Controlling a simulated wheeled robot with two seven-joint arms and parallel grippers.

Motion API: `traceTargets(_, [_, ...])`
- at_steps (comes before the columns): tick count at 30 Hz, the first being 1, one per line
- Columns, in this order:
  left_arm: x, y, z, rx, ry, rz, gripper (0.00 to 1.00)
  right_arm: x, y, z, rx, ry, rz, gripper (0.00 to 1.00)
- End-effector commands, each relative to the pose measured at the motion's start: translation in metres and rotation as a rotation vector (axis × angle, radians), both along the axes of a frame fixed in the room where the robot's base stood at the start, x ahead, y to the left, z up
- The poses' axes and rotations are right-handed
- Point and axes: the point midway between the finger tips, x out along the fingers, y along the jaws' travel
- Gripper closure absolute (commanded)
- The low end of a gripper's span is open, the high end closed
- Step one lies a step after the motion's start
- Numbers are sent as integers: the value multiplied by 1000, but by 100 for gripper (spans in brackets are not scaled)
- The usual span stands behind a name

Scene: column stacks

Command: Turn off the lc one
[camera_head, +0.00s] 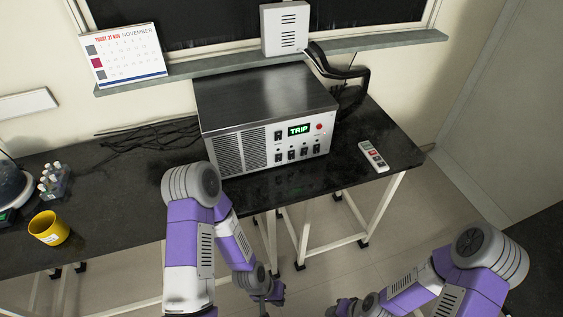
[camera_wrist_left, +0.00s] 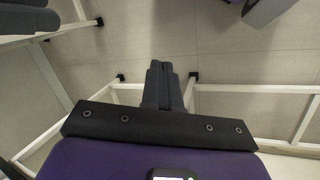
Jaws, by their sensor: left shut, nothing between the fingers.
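A metal control box (camera_head: 262,103) stands on the black bench with its front panel facing me. Its panel has a green display (camera_head: 299,130) reading "TRIP", a red round button (camera_head: 319,127), a single dark switch (camera_head: 278,135) and a row of dark switches (camera_head: 291,155) below. The switch labels are too small to read, so I cannot tell which is LC. My left gripper (camera_head: 272,292) hangs low in front of the bench, well below the panel; its fingers are shut and empty in the left wrist view (camera_wrist_left: 160,75). My right gripper (camera_head: 342,308) is partly visible at the bottom edge.
A remote-like device (camera_head: 373,156) lies right of the box. A yellow mug (camera_head: 48,228) and small bottles (camera_head: 54,180) stand at left. Black cables (camera_head: 150,135) lie left of the box. The bench edge and white legs (camera_head: 383,207) are near my arms.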

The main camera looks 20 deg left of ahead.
Motion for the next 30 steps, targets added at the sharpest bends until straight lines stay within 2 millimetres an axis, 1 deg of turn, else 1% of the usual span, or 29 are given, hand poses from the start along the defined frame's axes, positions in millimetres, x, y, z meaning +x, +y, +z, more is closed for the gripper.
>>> traceTargets(2, [-1, -9, 1, -22, -7, -109, 100, 0, 0, -3, 0, -1, 0, 57])
traceTargets(4, [-5, -18, 3, -46, -11, -275, 100, 0, 0, -6, 0, -1, 0, 57])
traceTargets(5, [-8, -22, 4, -55, -13, -368, 100, 0, 0, -8, 0, -1, 0, 57])
traceTargets(7, [-14, -25, 5, -61, -15, -620, 100, 1, 0, -12, 0, -1, 0, 57])
traceTargets(8, [-17, -24, 6, -54, -14, -739, 100, 1, 0, -14, 0, -1, 0, 57])
traceTargets(9, [-18, -19, 6, -36, -13, -902, 100, 1, 0, -16, 0, -1, 0, 57])
traceTargets(10, [-18, -14, 6, -16, -10, -1025, 100, 1, 0, -18, 0, -1, 0, 57])
traceTargets(11, [-16, -7, 6, 13, -6, -1146, 100, 0, 0, -20, 0, -1, 0, 57])
traceTargets(12, [-10, 3, 7, 59, 1, -1304, 100, 1, 0, -22, 0, -1, 0, 57])
traceTargets(13, [-3, 12, 8, 103, 8, -1421, 100, 1, 0, -24, 0, -1, 0, 57])
traceTargets(14, [5, 20, 9, 154, 16, -1534, 100, 1, 0, -26, 0, -1, 0, 57])
traceTargets(15, [20, 32, 13, 232, 30, -1681, 100, 1, 0, -28, 0, -1, 0, 57])
traceTargets(17, [49, 48, 22, 375, 55, -1887, 100, 0, 0, -32, 0, -1, 1, 57])
traceTargets(18, [72, 56, 31, 488, 74, -2012, 100, 0, 0, -34, 0, -1, 0, 57])
traceTargets(20, [110, 64, 50, 680, 108, -2174, 100, 1, 0, -38, 0, -1, 0, 57])
traceTargets(21, [135, 65, 66, 818, 132, -2263, 100, 1, 0, -40, 0, -1, 0, 57])
traceTargets(23, [171, 62, 93, 1032, 171, -2359, 100, 1, 0, -43, 0, -1, 0, 57])
traceTargets(24, [192, 57, 113, 1170, 194, -2402, 100, 1, 0, -44, 0, -1, 0, 57])
traceTargets(25, [205, 52, 127, 1271, 212, -2421, 100, 1, 0, -45, 0, -1, 0, 57])
traceTargets(27, [230, 40, 159, 1481, 250, -2441, 100, 1, 0, -48, 0, -1, 1, 57])
traceTargets(30, [251, 24, 196, 1709, 288, -2429, 100, 0, 0, -50, 0, -1, 1, 57])
